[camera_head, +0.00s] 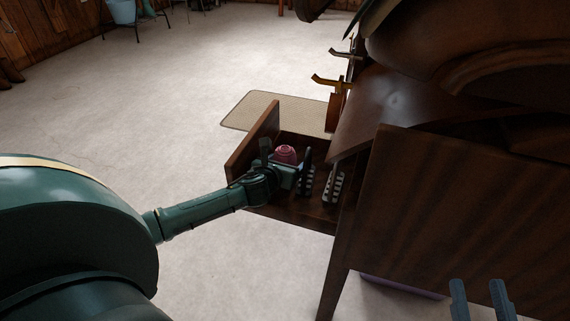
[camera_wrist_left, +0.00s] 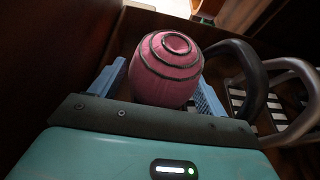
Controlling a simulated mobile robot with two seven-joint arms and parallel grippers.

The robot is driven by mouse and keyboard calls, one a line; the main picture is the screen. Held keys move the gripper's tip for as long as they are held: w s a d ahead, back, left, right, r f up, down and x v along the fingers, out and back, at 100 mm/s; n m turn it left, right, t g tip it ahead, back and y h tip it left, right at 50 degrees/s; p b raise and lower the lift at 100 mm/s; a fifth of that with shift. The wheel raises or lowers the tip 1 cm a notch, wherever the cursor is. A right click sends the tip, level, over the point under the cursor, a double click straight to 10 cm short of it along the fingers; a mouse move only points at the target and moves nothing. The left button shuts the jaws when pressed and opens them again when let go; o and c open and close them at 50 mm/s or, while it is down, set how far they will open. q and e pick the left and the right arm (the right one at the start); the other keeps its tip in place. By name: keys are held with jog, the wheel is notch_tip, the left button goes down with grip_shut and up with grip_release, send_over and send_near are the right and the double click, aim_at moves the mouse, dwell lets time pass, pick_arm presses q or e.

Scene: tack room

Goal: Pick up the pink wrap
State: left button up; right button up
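The pink wrap (camera_head: 286,154) is a rounded roll with dark spiral lines. It is in the open drawer (camera_head: 253,140) of the dark wooden cabinet. My left gripper (camera_head: 279,164) reaches into the drawer at the wrap. In the left wrist view the wrap (camera_wrist_left: 167,68) sits between the two blue fingers (camera_wrist_left: 160,88), one on each side. The fingers are apart; whether they touch the wrap is hidden behind its lower part. My right gripper (camera_head: 482,300) shows at the lower right of the head view, its two fingers apart and nothing between them.
Brushes with dark curved handles (camera_wrist_left: 250,75) lie in the drawer right beside the wrap. The cabinet (camera_head: 400,190) stands to the right, with a saddle (camera_head: 480,60) above it and hooks (camera_head: 331,83) at its side. A beige mat (camera_head: 270,108) lies on the open floor behind.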

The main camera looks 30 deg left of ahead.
pick_arm(q)
jog(key=c, duration=0.9)
jog(key=shift+r, duration=0.1)
jog(key=shift+c, duration=0.2)
